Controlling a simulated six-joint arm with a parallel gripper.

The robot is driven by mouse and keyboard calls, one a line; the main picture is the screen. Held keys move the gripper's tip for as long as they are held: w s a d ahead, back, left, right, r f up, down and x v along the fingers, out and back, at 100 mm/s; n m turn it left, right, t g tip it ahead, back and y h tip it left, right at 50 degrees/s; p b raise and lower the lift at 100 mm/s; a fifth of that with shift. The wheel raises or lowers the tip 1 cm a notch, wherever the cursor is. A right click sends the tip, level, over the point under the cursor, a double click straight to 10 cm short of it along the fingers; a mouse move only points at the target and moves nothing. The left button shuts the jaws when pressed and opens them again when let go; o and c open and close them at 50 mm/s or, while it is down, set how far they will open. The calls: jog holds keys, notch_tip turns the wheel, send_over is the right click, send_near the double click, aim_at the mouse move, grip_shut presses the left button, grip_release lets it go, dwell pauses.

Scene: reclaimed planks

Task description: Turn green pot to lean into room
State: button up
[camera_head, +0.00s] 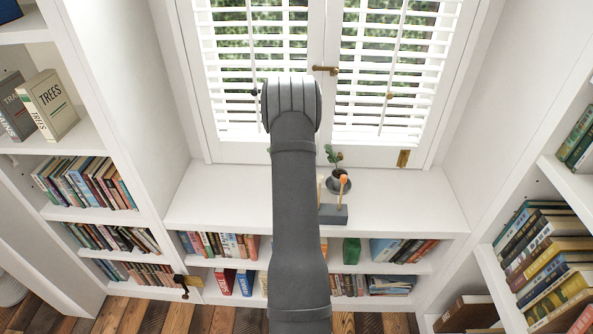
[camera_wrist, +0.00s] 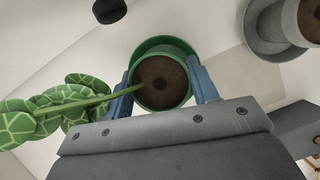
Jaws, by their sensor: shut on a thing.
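The green pot (camera_wrist: 180,46) holds dark soil and sits between the two blue fingers of my gripper (camera_wrist: 162,83) in the wrist view. The fingers press on it from both sides. Its plant (camera_wrist: 75,108) has a single stem that leans out over the rim to the left, ending in broad, pale-veined green leaves. In the head view my arm hides the gripper and the green pot. I cannot tell whether the pot touches the sill.
A grey pot (camera_wrist: 310,20) on a grey saucer (camera_wrist: 262,38) stands close by. A grey block (camera_head: 333,214) with orange-tipped uprights is near it. The white sill (camera_head: 220,200) is clear at left and right. Shuttered windows (camera_head: 385,60) are behind; bookshelves flank both sides.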

jog(key=o, duration=1.4)
jog(key=shift+c, duration=0.2)
jog(key=v, duration=1.7)
jog(key=shift+r, duration=0.2)
jog(key=shift+s+a, duration=0.1)
jog(key=shift+s, duration=0.05)
jog(key=x, duration=1.7)
jog(key=shift+f, duration=0.15)
